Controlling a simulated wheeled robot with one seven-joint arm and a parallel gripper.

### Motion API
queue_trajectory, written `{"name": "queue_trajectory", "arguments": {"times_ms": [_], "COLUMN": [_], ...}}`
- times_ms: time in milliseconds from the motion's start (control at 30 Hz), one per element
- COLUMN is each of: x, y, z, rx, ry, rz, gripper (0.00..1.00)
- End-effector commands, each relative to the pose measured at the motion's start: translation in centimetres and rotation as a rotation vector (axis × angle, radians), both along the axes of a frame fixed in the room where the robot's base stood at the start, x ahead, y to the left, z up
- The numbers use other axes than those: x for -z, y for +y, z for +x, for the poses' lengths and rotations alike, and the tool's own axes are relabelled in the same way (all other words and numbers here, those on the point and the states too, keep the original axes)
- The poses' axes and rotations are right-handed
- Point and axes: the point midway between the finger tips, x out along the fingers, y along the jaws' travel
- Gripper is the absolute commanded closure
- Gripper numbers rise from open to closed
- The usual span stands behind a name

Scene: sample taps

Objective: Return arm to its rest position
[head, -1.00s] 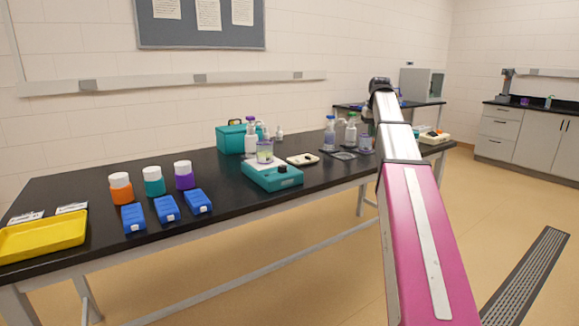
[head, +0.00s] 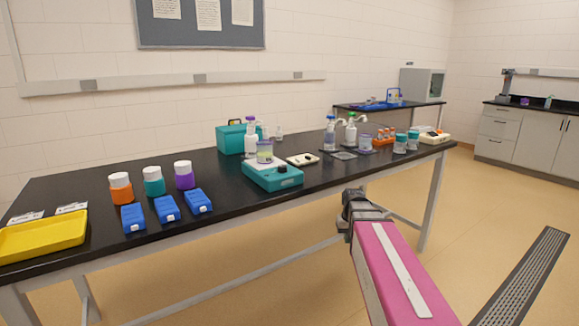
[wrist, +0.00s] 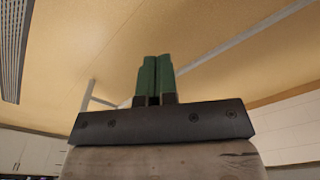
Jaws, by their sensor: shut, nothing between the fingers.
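My arm shows in the head view as a magenta link that reaches from the bottom right toward the front edge of the bench. Its dark far end is lower than the black bench top (head: 330,180), in front of the bench and apart from it. The fingertips are not visible in the head view. In the wrist view my gripper (wrist: 154,76) shows two green fingers side by side, shut, with nothing between them. Tan floor (wrist: 150,30) fills most of the view around the fingers.
On the bench stand a yellow tray (head: 45,238), several lidded jars, blue boxes, a teal stirrer (head: 272,177), pump bottles and an orange rack (head: 384,138). A bench leg (head: 432,205) stands right of my arm. Open floor (head: 500,215) lies to the right, with a grey floor grate (head: 525,280).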

Motion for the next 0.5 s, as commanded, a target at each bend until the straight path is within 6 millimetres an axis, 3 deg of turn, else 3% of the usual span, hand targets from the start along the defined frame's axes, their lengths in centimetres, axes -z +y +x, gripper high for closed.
{"name": "queue_trajectory", "arguments": {"times_ms": [33,300,500], "x": [1.7,8.1,10.4], "y": [0.6,2.6,3.2], "z": [-2.1,-9.5,-12.6], "rx": [0.0,0.007,0.01], "ry": [0.01,0.04,0.052], "rz": [-0.001,-0.008,-0.011], "gripper": [1.0,1.0,1.0]}}
